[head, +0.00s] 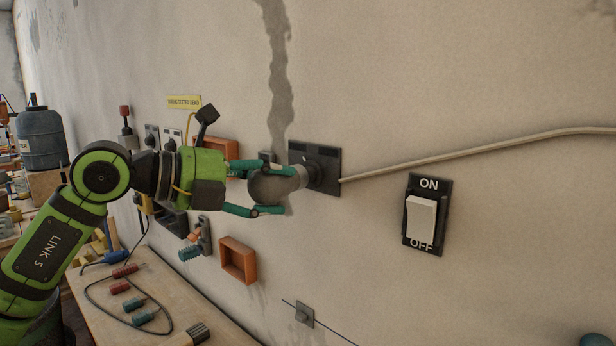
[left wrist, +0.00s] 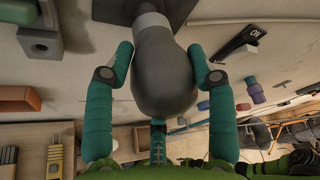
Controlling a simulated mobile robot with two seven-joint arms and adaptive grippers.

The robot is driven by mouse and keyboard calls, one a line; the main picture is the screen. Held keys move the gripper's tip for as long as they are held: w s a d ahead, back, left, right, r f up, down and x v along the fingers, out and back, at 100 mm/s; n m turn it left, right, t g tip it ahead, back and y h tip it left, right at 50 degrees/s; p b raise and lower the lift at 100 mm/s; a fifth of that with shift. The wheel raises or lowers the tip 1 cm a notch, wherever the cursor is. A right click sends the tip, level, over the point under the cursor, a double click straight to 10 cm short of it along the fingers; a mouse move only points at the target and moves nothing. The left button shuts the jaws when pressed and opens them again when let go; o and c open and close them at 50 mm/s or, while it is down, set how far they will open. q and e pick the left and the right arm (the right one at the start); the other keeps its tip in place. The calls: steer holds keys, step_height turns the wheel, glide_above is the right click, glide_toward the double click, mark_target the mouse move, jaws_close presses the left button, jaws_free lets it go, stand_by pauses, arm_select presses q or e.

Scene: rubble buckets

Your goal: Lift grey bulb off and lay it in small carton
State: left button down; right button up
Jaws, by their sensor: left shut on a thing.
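The grey bulb (head: 272,186) sits with its narrow neck against the dark socket plate (head: 328,168) on the wall, pointing out sideways. My left gripper (head: 262,190) has its teal fingers closed around the round part of the bulb, one above and one below. In the left wrist view the bulb (left wrist: 164,78) lies between the two fingers (left wrist: 164,68), its pale collar meeting the dark plate (left wrist: 125,8). I cannot make out for sure which box is the small carton. My right gripper is not in view.
A cable (head: 470,156) runs right from the socket plate. An ON/OFF switch (head: 427,214) is on the wall to the right. Orange boxes (head: 239,260) are fixed below and behind my gripper. A workbench (head: 155,290) with small tools stands lower left, a blue-grey jug (head: 40,137) behind.

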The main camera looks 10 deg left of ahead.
arm_select(q)
steer(key=shift+s+a+f+b, duration=0.1)
steer(key=shift+s+a+b, duration=0.15)
steer(key=shift+s+b, duration=0.1)
steer(key=shift+s+a, duration=0.4)
steer(key=shift+s, duration=0.2)
steer(key=shift+d, duration=0.1)
steer(key=shift+d+f, duration=0.1)
steer(key=shift+f, duration=0.15)
steer(key=s+f+m+g+h, duration=0.1)
steer(key=s+f, duration=0.3)
steer(key=f, duration=0.8)
steer(key=s+f+m+g, duration=0.1)
steer(key=s+f, duration=0.2)
steer(key=f, duration=0.8)
steer(key=s+a+f+n+t, duration=0.1)
steer(key=s+a+f, duration=0.3)
steer(key=s+f, duration=0.3)
step_height(320, 180, down, 2)
steer(key=shift+f+y, duration=0.1)
steer(key=shift+y, duration=0.2)
